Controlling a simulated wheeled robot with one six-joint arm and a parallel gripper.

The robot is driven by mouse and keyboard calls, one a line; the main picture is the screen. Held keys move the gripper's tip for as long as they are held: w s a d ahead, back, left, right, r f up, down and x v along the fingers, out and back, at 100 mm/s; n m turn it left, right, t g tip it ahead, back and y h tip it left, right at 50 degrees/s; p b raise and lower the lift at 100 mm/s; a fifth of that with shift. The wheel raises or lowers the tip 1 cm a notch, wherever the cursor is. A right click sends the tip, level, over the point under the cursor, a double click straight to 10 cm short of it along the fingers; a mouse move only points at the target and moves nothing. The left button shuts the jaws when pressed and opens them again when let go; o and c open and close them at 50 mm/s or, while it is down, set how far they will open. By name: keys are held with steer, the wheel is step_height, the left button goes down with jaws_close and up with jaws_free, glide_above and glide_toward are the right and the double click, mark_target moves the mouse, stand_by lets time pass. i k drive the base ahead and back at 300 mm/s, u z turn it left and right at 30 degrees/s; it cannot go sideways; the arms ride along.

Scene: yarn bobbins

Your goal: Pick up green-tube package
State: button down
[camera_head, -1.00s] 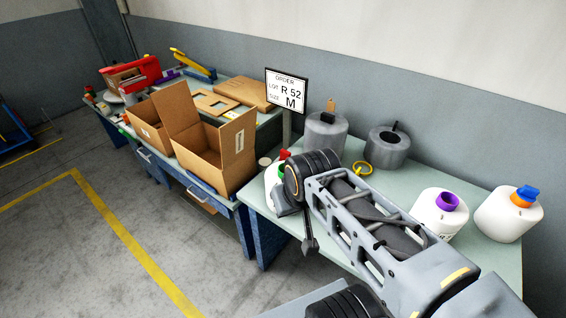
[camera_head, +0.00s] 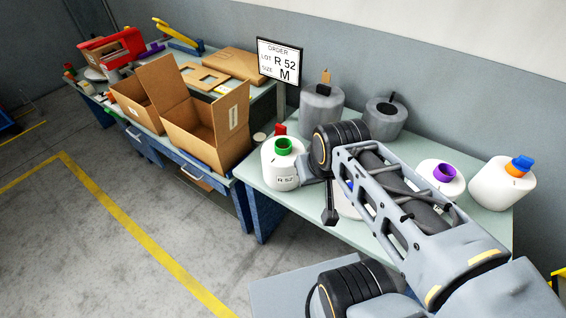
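The green-tube package is a white yarn bobbin (camera_head: 283,177) with a green tube (camera_head: 284,146) on top and "R 52" printed on its side. It stands upright at the near left corner of the table. My arm's elbow is just right of it. My gripper (camera_head: 329,206) seems to be the dark part below the elbow, right of the package and apart from it. It is small and partly hidden, so I cannot tell whether its fingers are open or shut.
A red tube (camera_head: 280,130) shows behind the green one. A bobbin with a blue bit is partly hidden by my arm. An open carton (camera_head: 205,145) stands left.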

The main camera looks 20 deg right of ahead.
mark_target(278, 154)
steer(key=u, duration=1.85)
steer(key=i, duration=1)
steer(key=z, duration=2.5)
